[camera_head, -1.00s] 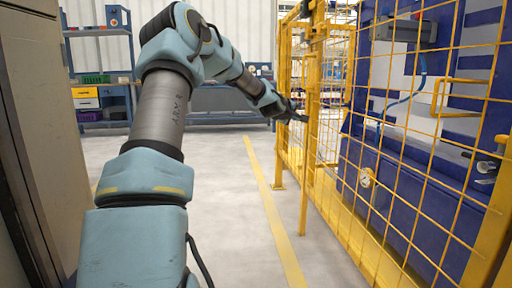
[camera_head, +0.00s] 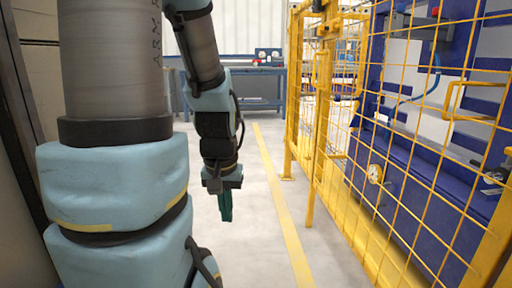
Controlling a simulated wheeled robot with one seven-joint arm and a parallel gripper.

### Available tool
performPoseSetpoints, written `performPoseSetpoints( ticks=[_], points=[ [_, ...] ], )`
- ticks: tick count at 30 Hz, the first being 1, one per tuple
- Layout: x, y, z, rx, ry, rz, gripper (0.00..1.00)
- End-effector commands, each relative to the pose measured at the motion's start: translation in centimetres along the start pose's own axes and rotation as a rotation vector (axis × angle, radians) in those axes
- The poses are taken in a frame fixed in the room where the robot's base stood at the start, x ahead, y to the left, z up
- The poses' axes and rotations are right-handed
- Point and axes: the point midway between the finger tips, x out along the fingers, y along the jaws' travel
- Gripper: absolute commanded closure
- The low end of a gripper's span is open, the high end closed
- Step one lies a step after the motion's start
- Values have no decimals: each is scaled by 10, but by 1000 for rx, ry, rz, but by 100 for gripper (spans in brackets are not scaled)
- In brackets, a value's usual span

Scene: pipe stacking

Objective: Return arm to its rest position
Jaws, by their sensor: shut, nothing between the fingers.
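My arm fills the left and centre of the head view, its large links close to the camera and its forearm hanging down. My gripper (camera_head: 225,207) is at the end, pointing down over the open floor, left of the yellow floor line. Its dark green fingers are shut and hold nothing. The gripper is clear of the fence and touches nothing that I can see.
A yellow mesh fence (camera_head: 318,120) stands on the right, with a blue machine (camera_head: 400,155) behind it. A yellow line (camera_head: 280,205) runs along the grey floor. A blue workbench (camera_head: 258,88) is at the back. A beige wall or cabinet is close on the left.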

Motion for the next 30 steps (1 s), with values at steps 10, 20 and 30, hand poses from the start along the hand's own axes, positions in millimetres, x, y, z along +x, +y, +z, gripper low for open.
performPoseSetpoints(
  ticks=[10, 20, 30],
  points=[
    [-115, 1, -17, -1, 2, 0, 100],
    [-218, 1, -31, -2, 3, 0, 100],
    [-317, 2, -45, -2, 3, 0, 100]
  ],
)
